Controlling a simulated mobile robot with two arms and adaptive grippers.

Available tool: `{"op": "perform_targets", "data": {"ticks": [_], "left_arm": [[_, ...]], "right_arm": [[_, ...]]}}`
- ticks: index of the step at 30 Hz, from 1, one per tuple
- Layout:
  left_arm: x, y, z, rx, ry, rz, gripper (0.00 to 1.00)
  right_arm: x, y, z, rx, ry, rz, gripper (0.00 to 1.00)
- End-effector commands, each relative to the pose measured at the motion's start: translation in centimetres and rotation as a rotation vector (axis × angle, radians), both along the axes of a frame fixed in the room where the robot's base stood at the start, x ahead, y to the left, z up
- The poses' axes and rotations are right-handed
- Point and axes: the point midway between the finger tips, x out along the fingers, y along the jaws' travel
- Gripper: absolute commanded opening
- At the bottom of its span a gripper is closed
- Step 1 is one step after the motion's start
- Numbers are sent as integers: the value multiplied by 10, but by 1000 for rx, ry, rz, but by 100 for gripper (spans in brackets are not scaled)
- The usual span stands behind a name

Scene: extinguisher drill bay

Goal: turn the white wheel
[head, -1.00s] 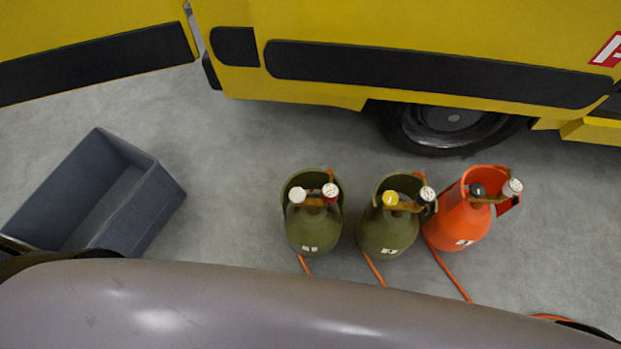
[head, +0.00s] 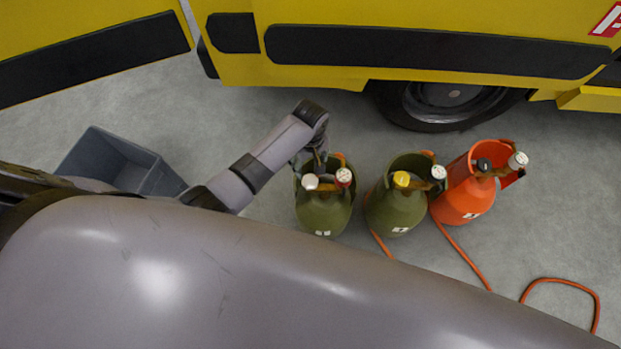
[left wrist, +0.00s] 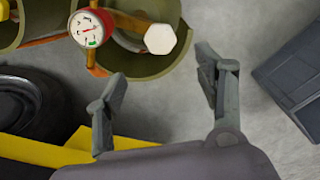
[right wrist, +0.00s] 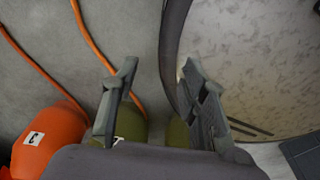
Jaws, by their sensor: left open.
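The white wheel (head: 310,181) sits on top of the leftmost olive-green cylinder (head: 322,211), beside a red-rimmed gauge (head: 344,176). In the left wrist view the white wheel (left wrist: 160,39) shows near the upper middle, with the gauge (left wrist: 88,28) to its left. My left gripper (head: 318,158) is at the cylinder's collar, close to the wheel. In the left wrist view its fingers (left wrist: 162,72) are spread and empty; the wheel lies beyond the gap, apart from both fingertips. My right gripper (right wrist: 160,68) is open and empty in the right wrist view; the head view does not show it.
A green cylinder with a yellow wheel (head: 401,179) and an orange cylinder with a black wheel (head: 484,164) stand to the right. Orange hoses (head: 458,250) cross the floor. A grey crate (head: 160,179) is at left; a yellow vehicle (head: 340,20) is behind.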

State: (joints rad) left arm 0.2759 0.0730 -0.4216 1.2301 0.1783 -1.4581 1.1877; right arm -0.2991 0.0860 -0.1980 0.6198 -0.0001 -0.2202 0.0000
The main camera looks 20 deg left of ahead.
Motion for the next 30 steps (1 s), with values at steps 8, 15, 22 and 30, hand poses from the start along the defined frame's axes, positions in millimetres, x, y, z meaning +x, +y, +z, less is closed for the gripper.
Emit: {"op": "perform_targets", "data": {"ticks": [8, 15, 22, 30], "left_arm": [[0, 0, -66, 2, 2, -1, 64], [0, 0, -108, 1, 1, -1, 64], [0, 0, -123, 1, -1, -1, 64], [0, 0, -124, 0, -1, -1, 64]], "right_arm": [[1, 0, -21, 0, -1, 0, 40], [1, 5, -37, 6, -1, -1, 40], [0, 11, -43, 14, -1, -2, 40], [0, 10, -42, 12, 0, 0, 40]]}}
